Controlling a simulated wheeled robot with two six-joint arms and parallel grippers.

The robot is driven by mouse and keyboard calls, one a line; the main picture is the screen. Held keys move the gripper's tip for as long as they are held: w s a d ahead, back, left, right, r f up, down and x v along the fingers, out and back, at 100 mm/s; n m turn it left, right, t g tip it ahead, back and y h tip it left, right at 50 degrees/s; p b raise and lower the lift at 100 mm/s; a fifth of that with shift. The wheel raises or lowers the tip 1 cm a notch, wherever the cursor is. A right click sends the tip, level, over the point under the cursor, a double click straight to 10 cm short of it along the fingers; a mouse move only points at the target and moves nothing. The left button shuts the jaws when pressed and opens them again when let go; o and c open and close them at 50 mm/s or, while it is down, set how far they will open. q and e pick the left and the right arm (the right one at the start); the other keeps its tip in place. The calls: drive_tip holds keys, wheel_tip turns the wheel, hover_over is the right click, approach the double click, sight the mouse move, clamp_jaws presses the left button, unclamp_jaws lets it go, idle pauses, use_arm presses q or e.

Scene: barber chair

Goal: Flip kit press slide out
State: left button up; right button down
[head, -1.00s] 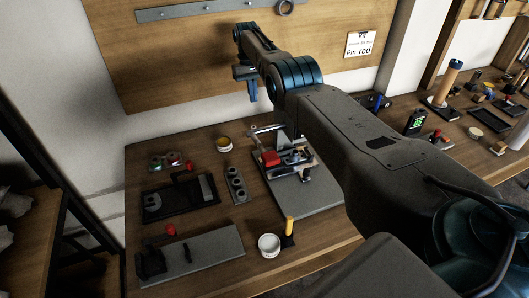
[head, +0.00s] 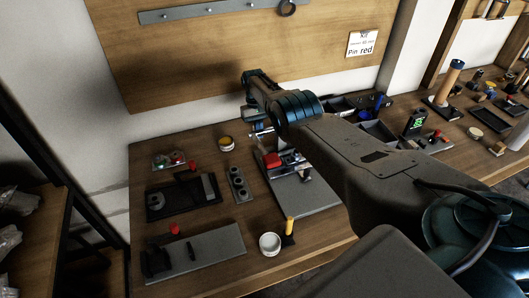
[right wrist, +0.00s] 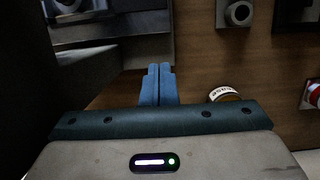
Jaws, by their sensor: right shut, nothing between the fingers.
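The kit press (head: 290,168), a metal device with a red part (head: 272,160), stands on a grey baseplate (head: 310,197) on the bench. My right arm reaches in from the right over the back of the press and hides part of it. In the head view my right gripper (head: 259,124) is pointed down behind the press, mostly hidden by the arm. In the right wrist view its blue fingers (right wrist: 158,84) are together and empty. Metal parts, probably of the press (right wrist: 85,22), show at the upper left there, apart from the fingers. My left gripper is not in view.
Left of the press are a holed grey block (head: 238,185), a yellow-rimmed cup (head: 226,143), a black tray (head: 182,198) and a grey fixture plate (head: 205,252). A white cup (head: 269,244) and yellow-handled tool (head: 289,229) stand in front. A sign (head: 362,43) reads "Pin red".

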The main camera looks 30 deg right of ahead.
drive_tip(key=b+x, duration=0.1)
drive_tip(key=x, duration=0.5)
drive_tip(key=shift+f+b, duration=0.25)
drive_tip(key=shift+b, duration=0.15)
drive_tip(key=s+p, duration=0.1)
drive_tip(key=p, duration=0.1)
drive_tip(key=s+p, duration=0.1)
drive_tip(key=p, duration=0.2)
drive_tip(key=r+p, duration=0.1)
drive_tip(key=p, duration=0.1)
drive_tip(key=shift+s+a, duration=0.35)
drive_tip(key=shift+s, duration=0.05)
drive_tip(key=shift+s+a+f+p, duration=0.1)
drive_tip(key=shift+s+f+p, duration=0.3)
drive_tip(key=shift+p, duration=0.65)
